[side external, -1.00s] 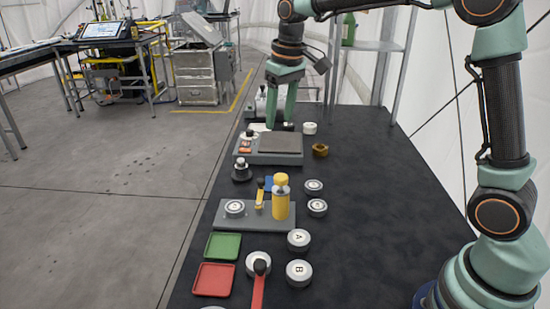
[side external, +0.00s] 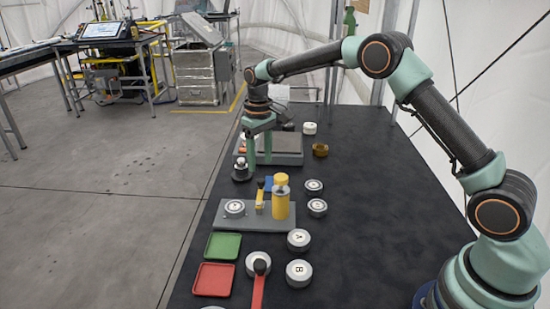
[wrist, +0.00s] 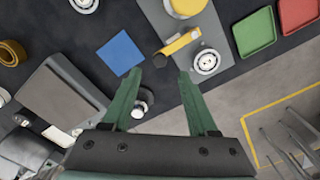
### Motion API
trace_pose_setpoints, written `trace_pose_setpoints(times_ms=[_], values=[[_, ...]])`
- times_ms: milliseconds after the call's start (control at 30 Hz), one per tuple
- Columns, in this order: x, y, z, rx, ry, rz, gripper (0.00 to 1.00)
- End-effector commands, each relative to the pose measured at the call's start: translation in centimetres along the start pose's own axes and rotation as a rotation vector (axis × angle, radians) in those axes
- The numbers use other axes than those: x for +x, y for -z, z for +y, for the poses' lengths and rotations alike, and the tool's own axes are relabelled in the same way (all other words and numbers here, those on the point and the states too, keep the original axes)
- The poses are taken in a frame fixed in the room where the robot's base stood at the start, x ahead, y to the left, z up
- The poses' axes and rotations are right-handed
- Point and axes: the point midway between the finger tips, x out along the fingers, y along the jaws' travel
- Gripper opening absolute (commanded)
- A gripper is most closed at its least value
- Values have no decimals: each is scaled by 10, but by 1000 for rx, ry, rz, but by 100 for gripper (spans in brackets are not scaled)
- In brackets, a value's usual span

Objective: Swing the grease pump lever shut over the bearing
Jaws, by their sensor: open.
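The grease pump is a yellow cylinder (side external: 281,204) on a grey base plate (side external: 243,222). Its short yellow lever (side external: 260,200) has a dark knob and stands between the cylinder and the round white-faced bearing (side external: 235,207). In the wrist view the lever (wrist: 181,42) points away from the cylinder (wrist: 186,5), its knob beside the bearing (wrist: 206,62), not over it. My gripper (side external: 260,167) is open and empty, fingers down, behind the pump plate. In the wrist view the knob lies just beyond the gap between my fingertips (wrist: 159,75).
A grey box with a plate on top (side external: 285,158) stands behind my fingers. A small dark-based knob (side external: 240,172) is close at left. A blue square (wrist: 121,52) lies by the pump. Green (side external: 223,246) and red (side external: 213,280) trays and a red lever (side external: 258,293) are in front.

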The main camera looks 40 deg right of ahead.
Motion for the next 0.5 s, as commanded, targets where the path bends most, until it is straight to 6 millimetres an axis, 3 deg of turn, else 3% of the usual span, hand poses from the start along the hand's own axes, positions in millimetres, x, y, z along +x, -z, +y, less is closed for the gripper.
trace_pose_setpoints(times_ms=[200,500], values=[[38,-1,0,0,0,-2,59],[57,0,0,0,0,1,59]])
